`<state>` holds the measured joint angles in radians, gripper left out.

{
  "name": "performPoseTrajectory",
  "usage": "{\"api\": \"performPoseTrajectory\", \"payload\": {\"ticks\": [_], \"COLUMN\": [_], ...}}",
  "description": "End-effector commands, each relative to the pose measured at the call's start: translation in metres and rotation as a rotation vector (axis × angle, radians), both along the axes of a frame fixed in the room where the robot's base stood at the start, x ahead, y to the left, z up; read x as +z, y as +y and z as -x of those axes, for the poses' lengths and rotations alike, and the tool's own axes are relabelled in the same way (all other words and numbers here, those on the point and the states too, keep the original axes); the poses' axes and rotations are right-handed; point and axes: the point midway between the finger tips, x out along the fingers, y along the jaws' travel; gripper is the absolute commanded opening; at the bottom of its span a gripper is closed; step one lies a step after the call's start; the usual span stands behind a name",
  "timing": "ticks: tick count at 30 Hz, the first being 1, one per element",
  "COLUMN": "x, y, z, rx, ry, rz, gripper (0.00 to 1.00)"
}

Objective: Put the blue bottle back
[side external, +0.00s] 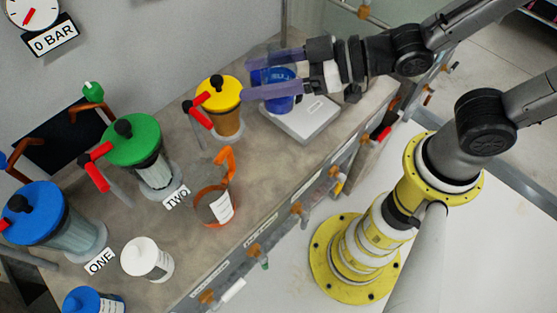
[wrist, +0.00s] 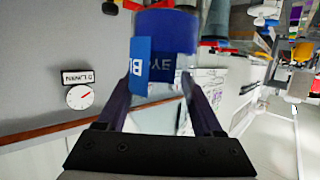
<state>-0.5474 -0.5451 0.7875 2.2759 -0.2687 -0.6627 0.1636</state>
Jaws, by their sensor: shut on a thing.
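The blue bottle (side external: 280,103) is between the two purple fingers of my gripper (side external: 258,76) in the side view. It is at or just above a white flat box (side external: 305,125); I cannot tell whether they touch. In the wrist view the blue bottle (wrist: 165,30) fills the top middle, with a blue lettered label. My gripper (wrist: 162,80) is shut on it, one finger on each side. A second blue-topped bottle (side external: 92,300) is cut off at the bottom left of the side view.
Pumps with yellow (side external: 220,92), green (side external: 133,138) and blue (side external: 35,212) tops stand on the bench, with red handles. An orange ring holder (side external: 205,220) and a white bottle (side external: 146,260) stand nearer the front rail. A gauge (side external: 33,12) hangs on the wall.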

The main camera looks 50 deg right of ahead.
Motion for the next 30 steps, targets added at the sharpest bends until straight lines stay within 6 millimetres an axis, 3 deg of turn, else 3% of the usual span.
{"api": "performPoseTrajectory", "payload": {"ticks": [30], "x": [-0.149], "y": [-0.001], "z": [-0.002], "rx": [-0.005], "ry": [0.005], "rz": [0.004], "gripper": [0.0]}}
